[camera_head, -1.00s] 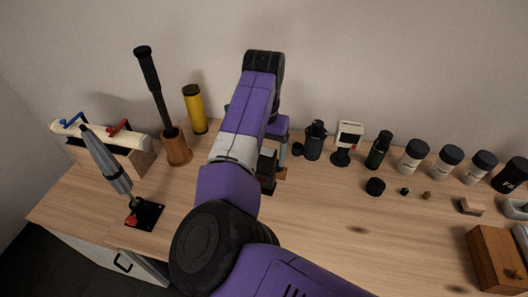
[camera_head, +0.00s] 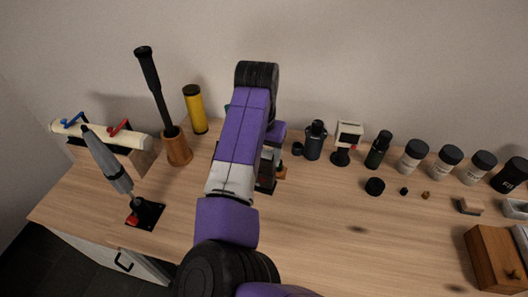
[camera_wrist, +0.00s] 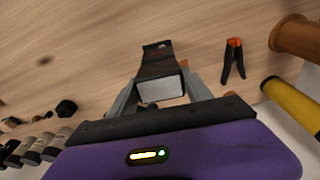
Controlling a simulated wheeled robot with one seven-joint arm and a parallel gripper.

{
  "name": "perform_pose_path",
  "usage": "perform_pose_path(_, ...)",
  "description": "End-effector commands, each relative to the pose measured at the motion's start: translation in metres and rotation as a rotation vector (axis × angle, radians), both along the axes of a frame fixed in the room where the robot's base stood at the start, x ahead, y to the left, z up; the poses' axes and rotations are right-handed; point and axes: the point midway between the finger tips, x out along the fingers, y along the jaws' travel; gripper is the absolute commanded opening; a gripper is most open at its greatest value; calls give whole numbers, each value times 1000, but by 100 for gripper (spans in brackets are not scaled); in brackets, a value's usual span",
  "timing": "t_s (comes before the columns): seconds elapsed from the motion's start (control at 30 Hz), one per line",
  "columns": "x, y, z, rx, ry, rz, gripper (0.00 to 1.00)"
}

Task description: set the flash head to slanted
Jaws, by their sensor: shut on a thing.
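The flash head, a dark box with a pale front face (camera_wrist: 161,88), sits between the two grey fingers of my gripper (camera_wrist: 160,80) in the wrist view. The fingers are shut on its sides. A dark part (camera_wrist: 157,48) shows beyond the head, toward the tabletop. In the head view my arm covers most of the flash and the gripper; only a dark edge (camera_head: 266,187) shows beside the arm. I cannot tell the head's exact tilt.
A black clamp with an orange tip (camera_wrist: 235,55) lies nearby in the wrist view. A brown holder (camera_head: 177,147) and yellow cylinder (camera_head: 196,109) stand left of my arm. A dark bottle (camera_head: 314,141) and white-faced device (camera_head: 348,141) stand right. The front middle of the table (camera_head: 330,235) is clear.

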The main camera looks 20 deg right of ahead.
Motion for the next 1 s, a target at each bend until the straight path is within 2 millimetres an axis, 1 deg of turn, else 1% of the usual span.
perform_pose_path(0.3, -13, 10, -7, -183, -196, 5, 18)
perform_pose_path(0.6, -20, 17, -14, -329, -363, 5, 18)
perform_pose_path(0.8, -23, 20, -16, -394, -435, 3, 18)
perform_pose_path(1.0, -25, 22, -16, -426, -473, 2, 18)
